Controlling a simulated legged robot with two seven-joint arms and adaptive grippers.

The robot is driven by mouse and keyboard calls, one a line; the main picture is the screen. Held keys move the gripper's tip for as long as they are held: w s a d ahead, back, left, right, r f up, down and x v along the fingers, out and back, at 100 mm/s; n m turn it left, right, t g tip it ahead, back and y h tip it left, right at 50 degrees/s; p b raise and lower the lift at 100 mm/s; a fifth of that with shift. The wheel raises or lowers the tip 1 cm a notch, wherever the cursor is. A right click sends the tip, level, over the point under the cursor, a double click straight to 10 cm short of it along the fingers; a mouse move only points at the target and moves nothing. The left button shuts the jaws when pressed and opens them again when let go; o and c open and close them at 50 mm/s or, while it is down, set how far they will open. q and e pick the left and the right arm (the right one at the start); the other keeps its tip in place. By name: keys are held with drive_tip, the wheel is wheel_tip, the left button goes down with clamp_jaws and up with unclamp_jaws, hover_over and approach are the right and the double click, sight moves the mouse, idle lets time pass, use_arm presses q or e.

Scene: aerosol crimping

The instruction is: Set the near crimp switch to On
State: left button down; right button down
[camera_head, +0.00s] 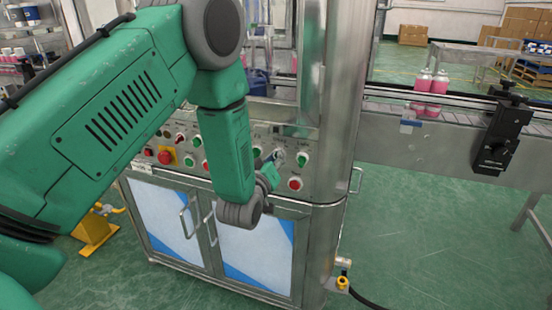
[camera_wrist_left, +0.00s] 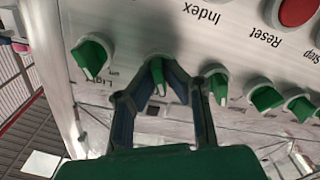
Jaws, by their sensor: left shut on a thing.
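The control panel carries a row of green rotary switches. My left gripper (camera_head: 275,160) is at the right part of this panel, its wrist hanging in front of it. In the left wrist view my left gripper (camera_wrist_left: 160,78) has its two fingers closed around one green switch knob (camera_wrist_left: 158,72), whose white-tipped pointer shows between them. Its label is hidden or unreadable, so I cannot tell its setting. Another green knob (camera_wrist_left: 219,87) is just right of the fingers, and one by the "Light" label (camera_wrist_left: 91,58) is to the left. My right gripper is not in view.
A red button (camera_head: 295,184) is just below right of my gripper. A red emergency button (camera_head: 165,157) on a yellow plate is farther left. Cabinet doors (camera_head: 250,250) with handles are below. A conveyor (camera_head: 440,110) with pink bottles (camera_head: 430,82) runs right.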

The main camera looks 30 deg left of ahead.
use_arm(q)
drive_tip(key=m+p, duration=0.1)
drive_tip(key=m, duration=0.4)
drive_tip(key=shift+d, duration=0.1)
drive_tip(key=m+p, duration=0.1)
drive_tip(key=m, duration=0.5)
drive_tip(key=shift+d, duration=0.1)
drive_tip(key=shift+m, duration=0.3)
idle(0.3)
drive_tip(key=c, duration=1.7)
unclamp_jaws()
drive_tip(key=v, duration=1.2)
drive_tip(key=shift+w+d, duration=0.1)
drive_tip(key=shift+d, duration=0.05)
